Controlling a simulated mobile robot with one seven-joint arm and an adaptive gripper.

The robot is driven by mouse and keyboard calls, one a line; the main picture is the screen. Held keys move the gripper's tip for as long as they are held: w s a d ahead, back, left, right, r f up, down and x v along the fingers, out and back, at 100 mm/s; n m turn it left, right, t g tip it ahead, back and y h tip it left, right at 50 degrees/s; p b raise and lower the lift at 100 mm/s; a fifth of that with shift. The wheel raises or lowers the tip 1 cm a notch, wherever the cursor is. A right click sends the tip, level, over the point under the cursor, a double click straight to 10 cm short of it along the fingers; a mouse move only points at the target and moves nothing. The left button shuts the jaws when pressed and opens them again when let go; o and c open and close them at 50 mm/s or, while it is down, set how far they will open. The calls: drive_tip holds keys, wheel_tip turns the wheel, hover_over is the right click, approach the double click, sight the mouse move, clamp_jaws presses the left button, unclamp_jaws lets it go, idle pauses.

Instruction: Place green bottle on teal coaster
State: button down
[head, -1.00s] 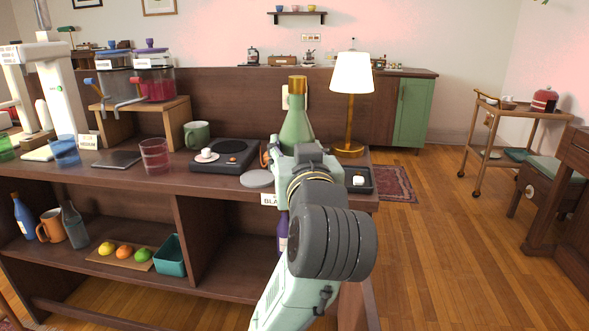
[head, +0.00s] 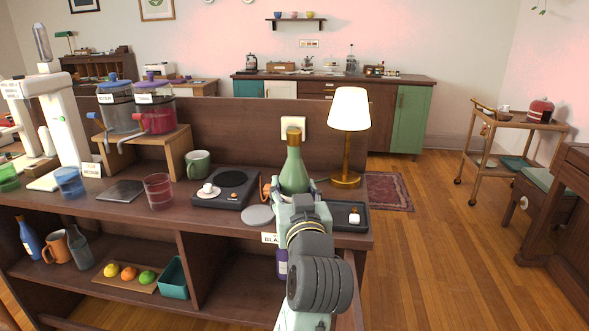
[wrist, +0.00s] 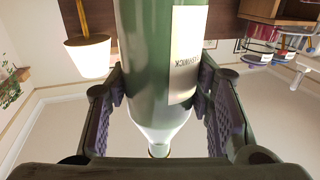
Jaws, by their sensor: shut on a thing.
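The green bottle (head: 294,172), with a gold cap, stands upright in my gripper (head: 299,198) above the right part of the dark counter. It also fills the middle of the wrist view (wrist: 145,70), upside down there, with a pale label and a jaw on each side. My gripper is shut on it. The bottle's base is hidden behind my gripper in the head view, so I cannot tell whether it touches anything. I cannot make out a teal coaster on the counter; a round grey disc (head: 257,215) lies just left of my gripper.
A lit lamp (head: 349,110) stands behind and right of the bottle. A black tray (head: 358,224) with a small white item lies right of my gripper. A hot plate (head: 228,200) with a cup, a green mug (head: 198,164) and glasses stand to the left.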

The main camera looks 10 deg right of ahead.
drive_tip(key=shift+w+d+f+p, duration=0.45)
drive_tip(key=shift+w+f, duration=0.35)
drive_tip(key=shift+w, duration=1.1)
drive_tip(key=shift+w+d+f+p, duration=0.45)
drive_tip(key=shift+w+f, duration=0.3)
drive_tip(key=shift+w, duration=1.1)
drive_tip(key=shift+w+d+f+p, duration=0.35)
drive_tip(key=shift+w+d+f, duration=0.35)
drive_tip(key=shift+w, duration=1.2)
drive_tip(key=shift+a+f, duration=0.15)
drive_tip(key=shift+f, duration=0.15)
drive_tip(key=c, duration=0.8)
unclamp_jaws()
